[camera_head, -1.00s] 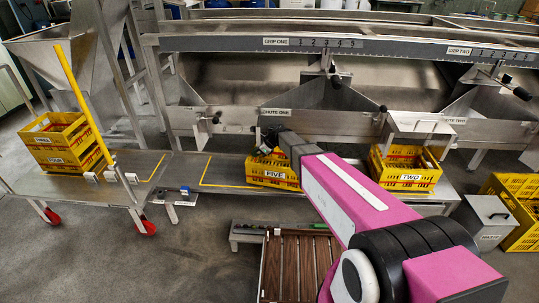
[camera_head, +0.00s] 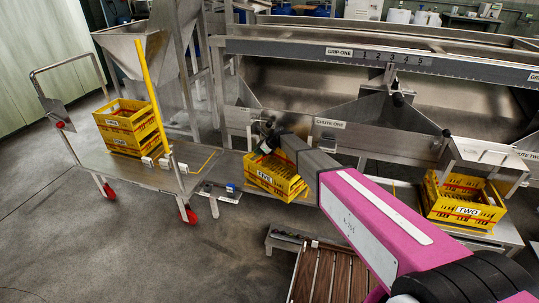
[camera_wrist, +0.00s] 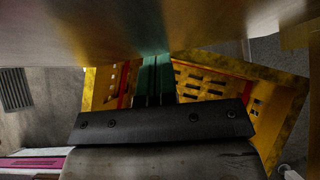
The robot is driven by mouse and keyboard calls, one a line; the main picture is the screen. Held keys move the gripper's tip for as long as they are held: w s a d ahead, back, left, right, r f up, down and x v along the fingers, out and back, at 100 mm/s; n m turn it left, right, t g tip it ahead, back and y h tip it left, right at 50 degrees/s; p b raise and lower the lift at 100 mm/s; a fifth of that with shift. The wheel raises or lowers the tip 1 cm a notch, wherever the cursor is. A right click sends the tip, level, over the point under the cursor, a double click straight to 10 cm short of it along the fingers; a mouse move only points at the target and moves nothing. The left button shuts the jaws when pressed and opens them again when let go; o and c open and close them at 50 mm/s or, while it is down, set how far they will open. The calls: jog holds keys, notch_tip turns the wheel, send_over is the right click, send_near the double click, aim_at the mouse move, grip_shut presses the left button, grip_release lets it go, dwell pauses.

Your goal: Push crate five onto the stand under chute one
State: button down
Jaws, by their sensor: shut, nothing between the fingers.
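Crate five (camera_head: 272,181) is a yellow slotted crate with a white FIVE label, turned at an angle on the low steel stand (camera_head: 303,198) below and left of the CHUTE ONE label (camera_head: 330,123). Its front edge lies close to the stand's front edge; I cannot tell whether it overhangs. My gripper (camera_head: 266,146) is at the crate's back upper rim, partly hidden by the arm. In the wrist view its green fingertips (camera_wrist: 153,74) are shut with nothing between them, and the crate's yellow wall (camera_wrist: 215,88) shows behind and beside them. Contact is unclear.
A trolley (camera_head: 150,172) stands left of the stand, carrying a stack of yellow crates (camera_head: 127,128). Crate two (camera_head: 460,212) stands farther right. The steel chute panel (camera_head: 295,125) hangs above. A brown slatted platform (camera_head: 325,275) is in front. The floor at lower left is clear.

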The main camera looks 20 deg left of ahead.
jog(key=shift+a, duration=0.15)
jog(key=d+f+v, duration=0.2)
jog(key=v, duration=1)
jog(key=shift+d+r, duration=0.25)
jog(key=shift+r, duration=0.05)
jog(key=shift+s, duration=0.1)
